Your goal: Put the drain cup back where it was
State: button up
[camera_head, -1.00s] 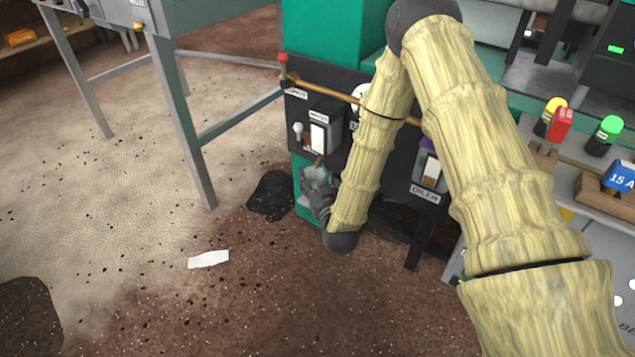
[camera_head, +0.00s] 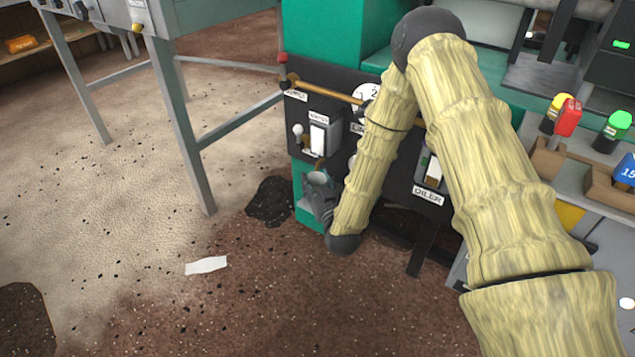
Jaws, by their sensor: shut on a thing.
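My gripper (camera_head: 321,201) is low in front of the green machine's black panel (camera_head: 345,115), at the end of my sleeved arm. It is shut on a small grey thing that looks like the drain cup (camera_head: 317,178). The cup's round top faces up, beneath a white-fronted unit on the panel. The gripper's fingers are small and dark here, and my wrist hides part of them. I cannot tell whether the cup touches the machine.
A brass rail (camera_head: 325,93) runs across the panel above. A dark spill (camera_head: 270,201) and a white paper piece (camera_head: 206,265) lie on the floor. A grey table leg (camera_head: 183,125) stands to the left. Coloured plugs (camera_head: 568,117) stand on the right bench.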

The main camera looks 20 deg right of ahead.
jog(key=o, duration=1)
jog(key=shift+f, duration=0.1)
jog(key=s+p, duration=0.3)
jog(key=s, duration=0.9)
jog(key=s+a+f+g, duration=0.2)
jog(key=s+f+g, duration=0.4)
jog(key=s+f, duration=0.3)
jog(key=s+f+g, duration=0.3)
jog(key=s+g, duration=0.1)
jog(key=s, duration=0.5)
jog(key=s+d+f+g, duration=0.1)
jog(key=s+f+g, duration=0.3)
jog(key=s, duration=0.5)
jog(key=s+d+f+g, duration=0.1)
jog(key=s+f+g, duration=0.3)
jog(key=s, duration=0.5)
jog(key=shift+s+f, duration=0.1)
jog(key=shift+s, duration=0.05)
